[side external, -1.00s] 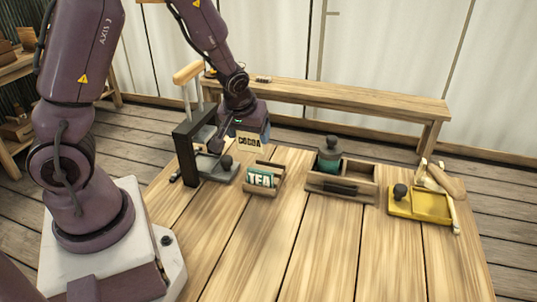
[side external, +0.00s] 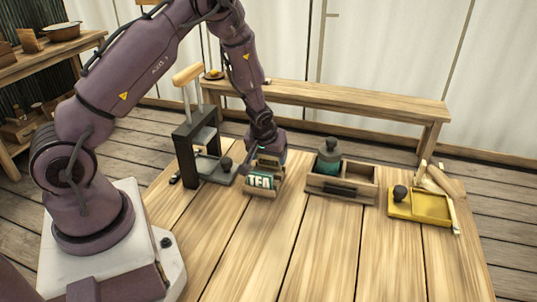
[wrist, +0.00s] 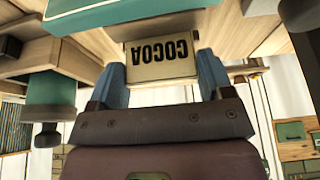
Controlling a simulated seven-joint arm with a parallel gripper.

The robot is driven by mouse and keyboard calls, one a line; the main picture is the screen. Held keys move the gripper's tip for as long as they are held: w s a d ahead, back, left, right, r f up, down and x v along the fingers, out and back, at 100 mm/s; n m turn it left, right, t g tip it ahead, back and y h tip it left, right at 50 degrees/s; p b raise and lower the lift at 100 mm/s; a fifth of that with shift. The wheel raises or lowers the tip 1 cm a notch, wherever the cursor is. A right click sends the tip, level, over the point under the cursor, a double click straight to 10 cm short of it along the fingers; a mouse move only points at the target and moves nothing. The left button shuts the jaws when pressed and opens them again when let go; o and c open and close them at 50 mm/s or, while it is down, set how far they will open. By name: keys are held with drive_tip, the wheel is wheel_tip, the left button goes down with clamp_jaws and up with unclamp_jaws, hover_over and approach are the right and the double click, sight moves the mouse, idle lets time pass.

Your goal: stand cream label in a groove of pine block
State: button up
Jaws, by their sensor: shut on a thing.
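My gripper (side external: 265,150) is shut on the cream label (wrist: 162,57), which reads COCOA and appears upside down in the wrist view. The blue fingers grip it at its two sides. In the side view the gripper is low over the back of the pine block (side external: 260,194), and the cream label is mostly hidden behind the teal TEA label (side external: 261,181). The TEA label stands in the block's front part. The cream label's lower edge is at or close to the block; I cannot tell whether it is inside a groove.
A black press with a wooden handle (side external: 187,74) stands close at the left. A wooden box (side external: 341,189) with a teal jar (side external: 329,156) is to the right. A yellow tray (side external: 418,207) lies farther right. The front tabletop is clear.

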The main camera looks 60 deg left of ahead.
drive_tip(key=shift+f, duration=0.1)
drive_tip(key=o, duration=1)
drive_tip(key=s+d+r+m+h, duration=0.1)
drive_tip(key=s+d+r, duration=0.2)
drive_tip(key=r, duration=0.5)
drive_tip(key=s+d+r+m+t, duration=0.1)
drive_tip(key=s+d+r, duration=0.25)
drive_tip(key=r, duration=0.45)
drive_tip(key=s+d+r+m+h, duration=0.1)
drive_tip(key=s+d+r, duration=0.25)
drive_tip(key=r, duration=0.45)
drive_tip(key=s+d+r+m, duration=0.2)
drive_tip(key=s, duration=0.1)
drive_tip(key=s+d+r+m+t, duration=0.1)
drive_tip(key=s+d+r+m, duration=0.1)
drive_tip(key=s, duration=0.2)
drive_tip(key=s+d+r+m+h, duration=0.1)
drive_tip(key=s+d+r+m, duration=0.1)
drive_tip(key=s, duration=0.2)
drive_tip(key=shift+d+r, duration=0.15)
drive_tip(key=shift+d, duration=0.1)
